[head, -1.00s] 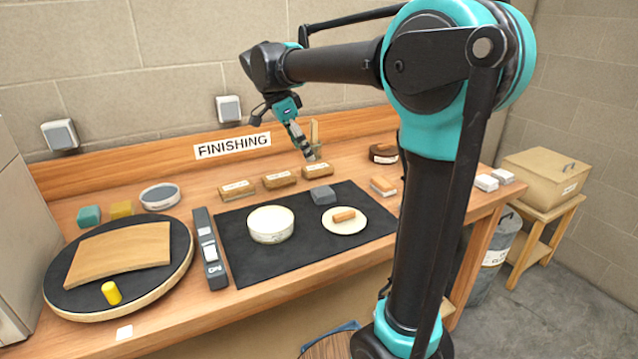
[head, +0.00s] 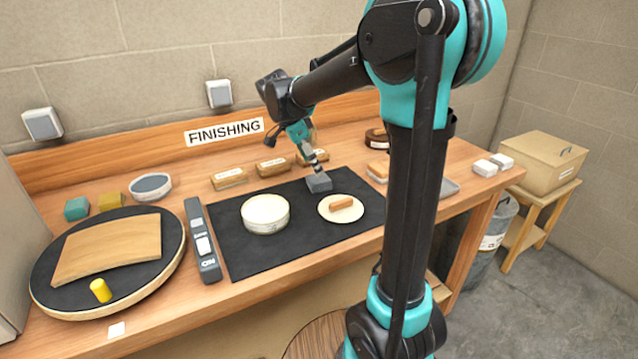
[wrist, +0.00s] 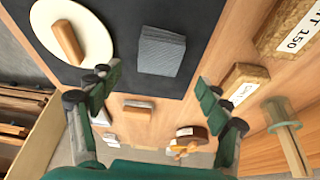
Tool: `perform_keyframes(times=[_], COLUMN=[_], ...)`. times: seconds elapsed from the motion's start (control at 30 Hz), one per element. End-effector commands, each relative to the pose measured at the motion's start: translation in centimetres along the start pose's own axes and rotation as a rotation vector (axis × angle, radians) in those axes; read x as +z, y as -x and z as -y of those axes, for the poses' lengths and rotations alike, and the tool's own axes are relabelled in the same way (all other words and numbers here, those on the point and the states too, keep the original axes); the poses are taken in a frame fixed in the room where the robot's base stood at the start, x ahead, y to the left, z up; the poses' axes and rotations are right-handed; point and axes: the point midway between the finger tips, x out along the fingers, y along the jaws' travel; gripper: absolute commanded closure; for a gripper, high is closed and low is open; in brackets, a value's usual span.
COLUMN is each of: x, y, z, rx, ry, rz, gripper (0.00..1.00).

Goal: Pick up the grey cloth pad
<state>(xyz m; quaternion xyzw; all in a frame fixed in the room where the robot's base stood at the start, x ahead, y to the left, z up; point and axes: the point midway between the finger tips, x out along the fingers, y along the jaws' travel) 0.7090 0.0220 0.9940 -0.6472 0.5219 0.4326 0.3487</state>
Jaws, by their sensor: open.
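The grey cloth pad (head: 319,183) is a small dark grey block lying at the back edge of the black mat (head: 232,262). In the wrist view the pad (wrist: 161,51) lies in the upper middle, with a ribbed side showing. My gripper (head: 315,166) is just above and behind the pad, pointing down at it. In the wrist view my gripper (wrist: 160,82) has its two fingers spread wide and nothing between them. The pad appears beyond the fingertips, roughly centred between them. I cannot tell the exact gap in height.
A round cream tub (head: 265,213) and a cream disc (head: 328,214) with an orange-brown block (head: 342,203) share the mat. Several labelled brown blocks (head: 273,168) line its back. A wooden peg stand (wrist: 288,140) is close to the right finger.

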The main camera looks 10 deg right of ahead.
Motion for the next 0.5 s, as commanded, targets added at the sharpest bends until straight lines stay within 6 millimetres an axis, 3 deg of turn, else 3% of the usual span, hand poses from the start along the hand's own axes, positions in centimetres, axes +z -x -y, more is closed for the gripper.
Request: perform_keyframes(times=[0.5], x=[0.5], y=[-5.3], z=[-0.2], rx=[0.0], ry=[-0.001], rz=[0.0], gripper=[0.22])
